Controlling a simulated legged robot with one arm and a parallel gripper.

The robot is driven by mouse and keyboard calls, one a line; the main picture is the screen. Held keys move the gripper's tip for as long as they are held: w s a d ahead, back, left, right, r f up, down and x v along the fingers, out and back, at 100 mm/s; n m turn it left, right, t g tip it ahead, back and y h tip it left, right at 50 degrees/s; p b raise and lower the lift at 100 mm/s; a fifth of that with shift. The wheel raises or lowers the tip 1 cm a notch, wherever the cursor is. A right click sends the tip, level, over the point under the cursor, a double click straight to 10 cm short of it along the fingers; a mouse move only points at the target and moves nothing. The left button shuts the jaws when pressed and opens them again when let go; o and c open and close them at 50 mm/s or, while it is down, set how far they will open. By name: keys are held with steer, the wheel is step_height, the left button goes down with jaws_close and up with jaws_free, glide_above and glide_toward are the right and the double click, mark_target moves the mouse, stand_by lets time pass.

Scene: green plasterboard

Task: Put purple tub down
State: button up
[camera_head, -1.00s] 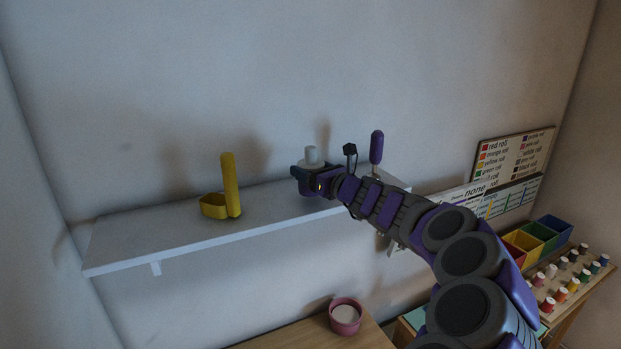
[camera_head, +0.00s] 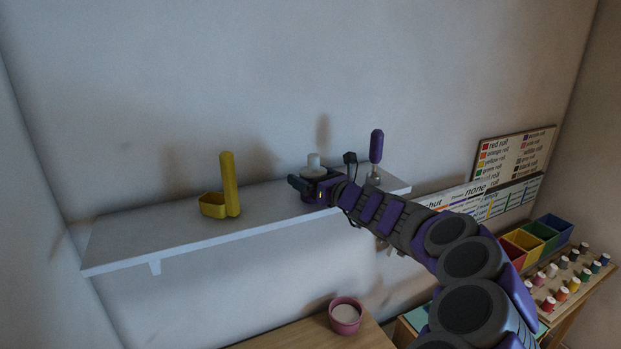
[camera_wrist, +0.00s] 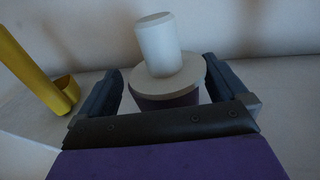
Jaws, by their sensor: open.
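The purple tub (camera_wrist: 168,101) has a pale grey lid with a white cylindrical knob and stands upright on the white shelf (camera_head: 150,233). In the head view its lid (camera_head: 313,172) shows just behind my gripper, whose body hides most of the tub. My gripper (camera_wrist: 165,88) is open, with one dark finger on each side of the tub. A narrow gap shows at the left finger; I cannot tell whether the right finger touches it.
A yellow holder with an upright bar (camera_head: 214,205) stands left on the shelf. A purple-handled tool (camera_head: 376,147) stands close on the right. A pink tub (camera_head: 345,315) sits on the wooden table below. Coloured bins (camera_head: 537,237) are at lower right.

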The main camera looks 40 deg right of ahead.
steer(key=s+b, duration=0.1)
steer(key=s, duration=1.1)
steer(key=shift+d, duration=0.2)
